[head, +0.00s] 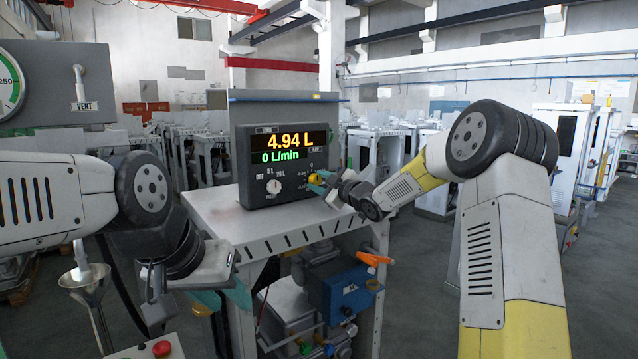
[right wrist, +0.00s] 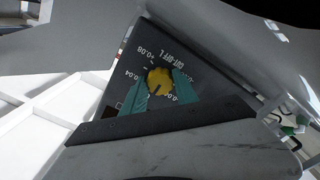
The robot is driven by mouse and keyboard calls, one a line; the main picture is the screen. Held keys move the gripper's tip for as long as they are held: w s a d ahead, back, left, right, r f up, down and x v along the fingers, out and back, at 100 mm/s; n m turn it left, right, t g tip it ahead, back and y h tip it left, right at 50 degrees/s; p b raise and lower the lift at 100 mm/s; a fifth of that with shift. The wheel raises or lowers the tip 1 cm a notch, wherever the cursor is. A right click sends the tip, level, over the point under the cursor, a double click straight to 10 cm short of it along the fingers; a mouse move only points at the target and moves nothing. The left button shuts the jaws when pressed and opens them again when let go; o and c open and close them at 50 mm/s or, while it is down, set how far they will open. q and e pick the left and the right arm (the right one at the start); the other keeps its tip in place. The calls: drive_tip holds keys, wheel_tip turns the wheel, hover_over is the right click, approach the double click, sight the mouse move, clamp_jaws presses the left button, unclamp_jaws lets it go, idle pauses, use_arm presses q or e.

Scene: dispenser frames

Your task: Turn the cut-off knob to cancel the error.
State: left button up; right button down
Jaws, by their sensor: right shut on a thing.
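The yellow cut-off knob (head: 315,179) is at the right side of the dark meter box (head: 258,200). My right gripper (head: 319,180) is shut on it. In the right wrist view, the teal fingertips (right wrist: 159,90) press on either side of the knob (right wrist: 159,80), and the panel's scale and "CUT-OFF" lettering appear upside down. A dark pointer mark shows on the knob. The meter display (head: 289,147) reads 4.94 L and 0 L/min. My left gripper (head: 221,300) hangs at lower left, beside the cart, its teal fingertips apart and empty.
A white preset knob (head: 274,187) is on the same box. The box stands on a grey metal cart (head: 215,216) with a blue unit (head: 345,290) and an orange handle (head: 374,258) below. A metal funnel (head: 84,277) and a red button (head: 161,348) are at lower left.

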drive_tip(key=shift+m, duration=0.3)
drive_tip(key=m, duration=0.3)
drive_tip(key=shift+m, duration=0.4)
drive_tip(key=m, duration=0.4)
drive_tip(key=shift+f, duration=0.1)
drive_tip(key=m, duration=0.5)
drive_tip(key=shift+m, duration=2.3)
drive_tip(key=c, duration=0.9)
unclamp_jaws()
drive_tip(key=shift+c, duration=0.2)
